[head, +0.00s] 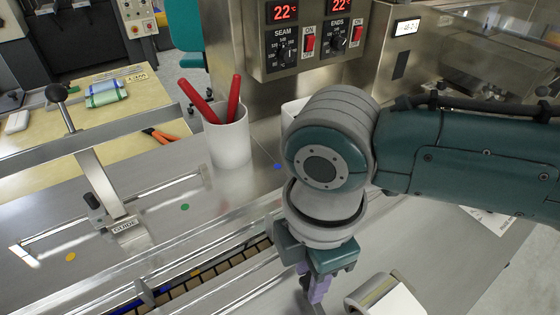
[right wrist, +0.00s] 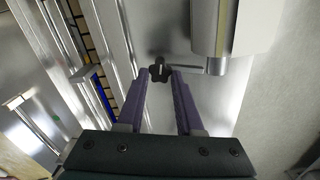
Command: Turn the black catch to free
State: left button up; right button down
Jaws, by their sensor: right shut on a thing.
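My right gripper (head: 315,290) reaches down in front of the machine, beside the slatted conveyor channel. In the right wrist view its two purple fingers (right wrist: 159,76) close around a small black lobed catch (right wrist: 158,69) at their tips. A short metal bar runs from beside the catch to a metal cylinder under a pale roll. In the head view the catch is mostly hidden behind the fingers, and I cannot tell its turn angle. My left gripper is not in view.
A pale roll (head: 387,299) sits close to the right of my gripper. A white cup (head: 228,142) with red-handled tools stands behind the channel. A black-knobbed lever (head: 75,125) and GUIDE plate (head: 126,226) are at the left. Control dials and red switches (head: 310,40) are above.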

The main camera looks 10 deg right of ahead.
jog(key=m+p, duration=0.2)
jog(key=shift+a+r+m, duration=0.1)
jog(key=shift+r+m, duration=0.1)
jog(key=shift+m, duration=0.2)
jog(key=m+p, duration=0.2)
jog(key=m, duration=0.1)
jog(key=shift+m, duration=0.3)
jog(key=m+p, duration=0.1)
jog(key=m, duration=0.2)
jog(key=shift+f+m, duration=0.1)
jog(key=shift+m, duration=0.2)
jog(key=shift+w+m+p, duration=0.15)
jog(key=shift+m+p, duration=0.6)
jog(key=shift+m, duration=1.05)
jog(key=shift+f, duration=0.1)
jog(key=c, duration=0.5)
grip_release()
jog(key=shift+c, duration=0.2)
